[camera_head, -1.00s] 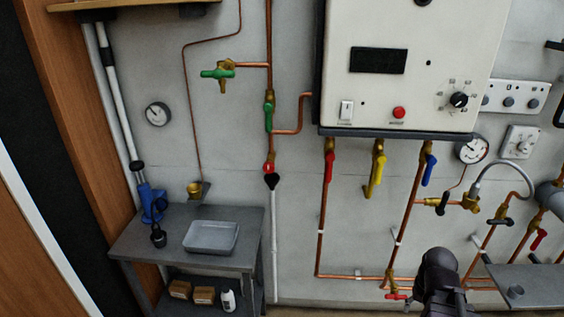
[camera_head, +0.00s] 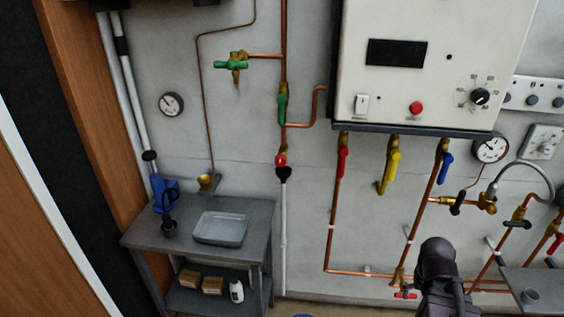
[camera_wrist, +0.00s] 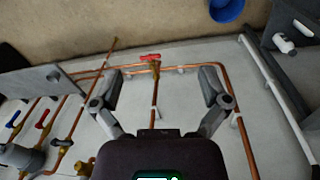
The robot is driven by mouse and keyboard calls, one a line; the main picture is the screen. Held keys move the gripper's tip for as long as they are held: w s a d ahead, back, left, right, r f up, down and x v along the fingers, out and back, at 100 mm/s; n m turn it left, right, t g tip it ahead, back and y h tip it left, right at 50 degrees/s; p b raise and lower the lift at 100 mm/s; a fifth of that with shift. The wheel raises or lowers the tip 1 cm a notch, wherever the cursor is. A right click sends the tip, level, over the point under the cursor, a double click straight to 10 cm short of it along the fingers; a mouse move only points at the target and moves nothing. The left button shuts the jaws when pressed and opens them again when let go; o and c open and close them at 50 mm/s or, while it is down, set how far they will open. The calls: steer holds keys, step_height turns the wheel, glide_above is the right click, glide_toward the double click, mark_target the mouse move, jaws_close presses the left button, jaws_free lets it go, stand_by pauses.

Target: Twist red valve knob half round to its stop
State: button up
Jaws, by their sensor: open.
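A small red valve knob (camera_wrist: 150,57) on a brass body sits on the low copper pipework in the wrist view. It also shows in the head view (camera_head: 405,294) near the bottom edge, just left of my dark arm. My gripper (camera_wrist: 160,78) is open and empty. Its two fingers stand wide apart, with the red knob between their lines but beyond the tips; it looks apart from both. The fingers are hidden in the head view. Other red parts are a lever (camera_head: 342,163) under the boiler and a red fitting (camera_head: 281,160) on the left pipe.
The white boiler (camera_head: 415,70) hangs above, with yellow (camera_head: 391,172) and blue (camera_head: 444,168) levers below it. A grey table (camera_head: 150,235) with a tray stands at left. Copper pipes run beside the knob. A blue bucket (camera_wrist: 228,9) is on the floor.

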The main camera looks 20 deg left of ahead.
steer(key=w+a+r+n+t+h+b, duration=0.1)
steer(key=w+a+n+t+h, duration=0.15)
steer(key=w, duration=0.25)
steer(key=w+a+r+n+t+h, duration=0.1)
steer(key=w+a+n+t, duration=0.15)
steer(key=w+n, duration=0.2)
steer(key=n+t+y+b, duration=0.3)
steer(key=n+t+y, duration=0.75)
steer(key=n, duration=1.45)
glide_toward(281, 162)
steer(key=s+t+h, duration=0.1)
steer(key=s+h, duration=0.1)
steer(key=s, duration=0.1)
steer(key=shift+s+a+f, duration=0.15)
steer(key=shift+a+f, duration=0.25)
steer(key=x, duration=1.4)
steer(key=shift+d+r, duration=0.1)
steer(key=shift+r, duration=0.15)
steer(key=shift+s, duration=0.1)
steer(key=c, duration=1.1)
